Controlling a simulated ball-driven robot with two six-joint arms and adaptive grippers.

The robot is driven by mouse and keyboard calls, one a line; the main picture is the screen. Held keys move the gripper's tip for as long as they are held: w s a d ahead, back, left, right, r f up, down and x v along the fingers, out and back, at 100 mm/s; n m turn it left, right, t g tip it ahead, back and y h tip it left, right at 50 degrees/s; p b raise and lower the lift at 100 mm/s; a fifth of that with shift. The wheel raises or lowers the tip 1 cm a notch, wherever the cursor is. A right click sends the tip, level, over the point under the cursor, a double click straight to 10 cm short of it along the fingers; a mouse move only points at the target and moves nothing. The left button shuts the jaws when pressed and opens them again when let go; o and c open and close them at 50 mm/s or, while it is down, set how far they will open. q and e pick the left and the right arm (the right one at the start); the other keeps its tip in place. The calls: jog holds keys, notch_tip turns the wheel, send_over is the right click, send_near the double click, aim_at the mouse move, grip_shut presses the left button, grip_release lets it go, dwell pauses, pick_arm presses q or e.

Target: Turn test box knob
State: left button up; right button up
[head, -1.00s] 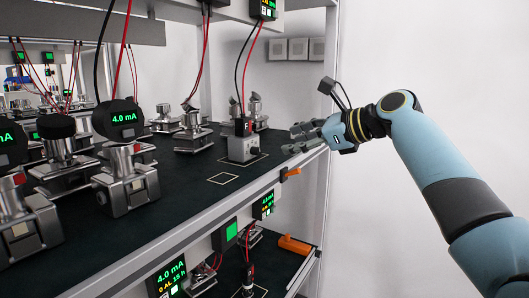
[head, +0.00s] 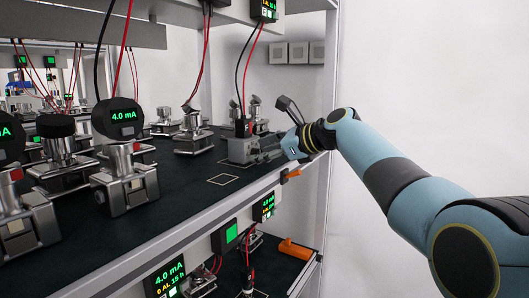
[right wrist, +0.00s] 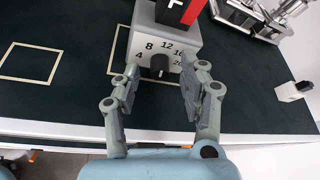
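The test box (head: 238,149) is a small grey box with a red and black plug block on top, standing near the front right end of the dark shelf. In the right wrist view the test box (right wrist: 165,42) shows a dial marked 4, 8, 12, 16 and 20. Its black knob (right wrist: 159,65) sticks out toward the camera. My right gripper (head: 275,146) reaches in from the right in front of the box. In the wrist view its fingers (right wrist: 163,74) are spread apart, one on each side of the knob, with visible gaps. My left gripper is not in view.
Several transmitters, one with a round display (head: 121,119) reading 4.0 mA, stand on the dark shelf (head: 165,205). Red and black cables hang down to the box. A shelf post (head: 326,80) stands beside my right arm. An empty outlined square (head: 222,180) lies left of the box.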

grip_shut()
jog(key=shift+s+r+n+p, duration=0.1)
jog(key=shift+n+p, duration=0.3)
jog(key=shift+p, duration=0.25)
jog(key=shift+a+n+t+h, duration=0.1)
jog(key=shift+n+t+h, duration=0.2)
jog(key=shift+n+t, duration=0.3)
jog(key=shift+o, duration=0.5)
grip_release()
jog(key=shift+f, duration=0.2)
